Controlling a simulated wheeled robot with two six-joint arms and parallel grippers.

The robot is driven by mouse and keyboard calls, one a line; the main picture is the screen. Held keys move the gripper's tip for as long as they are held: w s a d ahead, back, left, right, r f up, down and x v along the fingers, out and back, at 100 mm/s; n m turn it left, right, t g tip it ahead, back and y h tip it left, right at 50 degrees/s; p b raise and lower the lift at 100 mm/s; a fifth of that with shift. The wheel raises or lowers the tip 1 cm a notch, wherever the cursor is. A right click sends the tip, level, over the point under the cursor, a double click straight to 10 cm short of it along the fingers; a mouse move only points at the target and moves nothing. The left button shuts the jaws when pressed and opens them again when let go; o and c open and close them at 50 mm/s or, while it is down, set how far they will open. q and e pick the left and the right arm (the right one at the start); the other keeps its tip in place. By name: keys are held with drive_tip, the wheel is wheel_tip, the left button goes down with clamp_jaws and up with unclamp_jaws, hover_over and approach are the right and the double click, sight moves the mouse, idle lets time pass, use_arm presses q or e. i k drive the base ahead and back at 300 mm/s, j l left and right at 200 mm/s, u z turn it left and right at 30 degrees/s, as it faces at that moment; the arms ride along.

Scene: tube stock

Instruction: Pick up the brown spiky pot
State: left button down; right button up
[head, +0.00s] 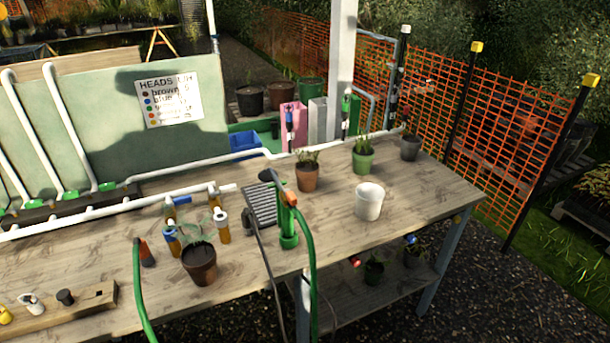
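A reddish-brown pot (307,179) with thin upright green leaves stands on the wooden table, behind the green tap-like fitting. A darker brown pot (200,266) stands nearer the front, left of that fitting; its plant has broad, pale, translucent-looking leaves. The leaves of the reddish-brown pot look the spikier of the two, though they are small in the picture. Both pots are upright. Neither of my grippers shows in the head view.
A white pot (369,203), a green pot (363,163) and a dark grey pot (410,150) stand on the table's right part. The green fitting (289,233) with its hose (313,290) and a grey ribbed piece (260,205) stand mid-table. White pipes (140,203) run along the left.

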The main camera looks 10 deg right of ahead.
sight(307, 172)
drive_tip(key=i+l, duration=0.1)
drive_tip(key=l, duration=0.3)
drive_tip(key=i+l+u, duration=0.1)
drive_tip(key=l, duration=0.3)
drive_tip(key=i+l, duration=0.1)
drive_tip(key=l, duration=0.3)
drive_tip(key=i+l+u, duration=0.1)
drive_tip(key=l, duration=0.3)
